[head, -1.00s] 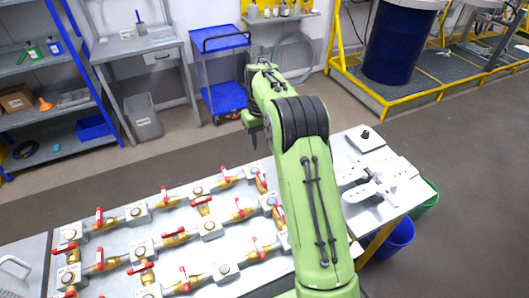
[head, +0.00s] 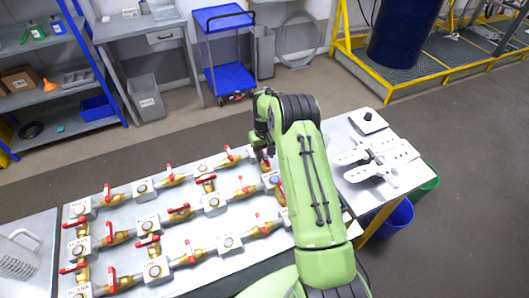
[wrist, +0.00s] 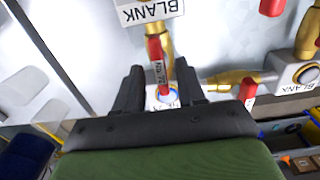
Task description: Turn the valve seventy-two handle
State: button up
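A red valve handle (wrist: 155,58) on a brass valve stands between my gripper's fingers in the wrist view. Small print on it looks like a number ending in 72, though it is hard to read. My gripper (wrist: 159,72) is open, one dark finger on each side of the handle with gaps visible. The handle's lower end is over a round fitting with a bluish ring (wrist: 168,96). In the head view my gripper (head: 262,147) is low at the far right end of the top pipe row, and my arm hides much of that valve.
A fitting block labelled BLANK (wrist: 150,11) is close above the handle. Another brass valve with a red handle (wrist: 248,90) lies just right of the fingers. Several more red-handled valves cover the panel (head: 135,222). White parts (head: 375,165) lie on the table's right end.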

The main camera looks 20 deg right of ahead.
jog(key=shift+c, duration=0.3)
grip_shut()
jog(key=shift+m+b, duration=0.3)
jog(key=m+b, duration=0.2)
jog(key=m, duration=0.1)
jog(key=shift+f+m+b, duration=0.1)
jog(key=shift+m+b, duration=0.2)
jog(key=shift+b, duration=0.1)
jog(key=m+b, duration=0.2)
jog(key=m, duration=0.2)
jog(key=shift+d, duration=0.1)
jog(key=m+b, duration=0.2)
jog(key=m, duration=0.3)
jog(key=shift+s, duration=0.1)
jog(key=m+b, duration=0.1)
jog(key=m, duration=0.3)
jog(key=shift+s+d+m+b, duration=0.1)
jog(key=shift+m+b, duration=0.25)
jog(key=shift+m, duration=0.05)
